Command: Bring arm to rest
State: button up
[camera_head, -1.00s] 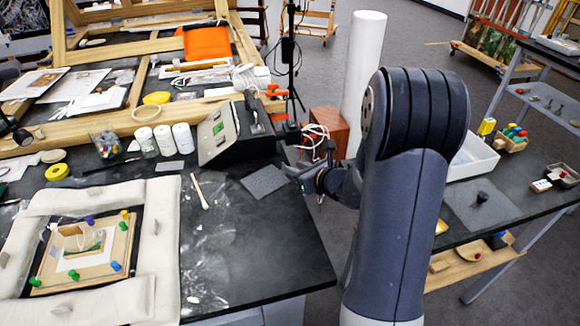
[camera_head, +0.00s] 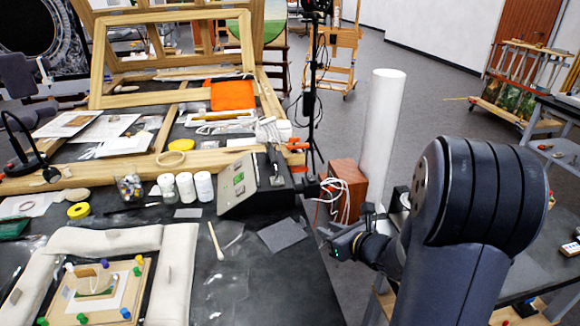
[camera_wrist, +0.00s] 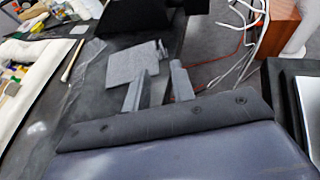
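My arm stands at the right of the head view, and its gripper (camera_head: 345,243) hangs left of it, by the right edge of the black worktable (camera_head: 265,290). In the wrist view my gripper's two fingers (camera_wrist: 160,78) stand apart with nothing between them. A grey square pad (camera_head: 283,235) lies flat on the table, left of the gripper; it also shows in the wrist view (camera_wrist: 122,66), partly behind one finger. My gripper holds nothing.
A control box (camera_head: 250,188), a cotton swab (camera_head: 215,240) and a padded frame (camera_head: 178,270) with a pinned panel are on the table. A wooden box (camera_head: 347,180) with cables and a white column (camera_head: 383,130) stand beyond the gripper. A second table is at right.

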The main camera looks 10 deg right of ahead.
aim_at(305, 228)
jog(key=x, duration=1.1)
jog(key=shift+w+a+f, duration=0.1)
jog(key=shift+w+f, duration=0.05)
jog(key=shift+f, duration=0.25)
notch_tip(305, 228, up, 3)
jog(key=shift+f+p, duration=0.15)
jog(key=shift+p, duration=0.15)
jog(key=shift+r, duration=0.65)
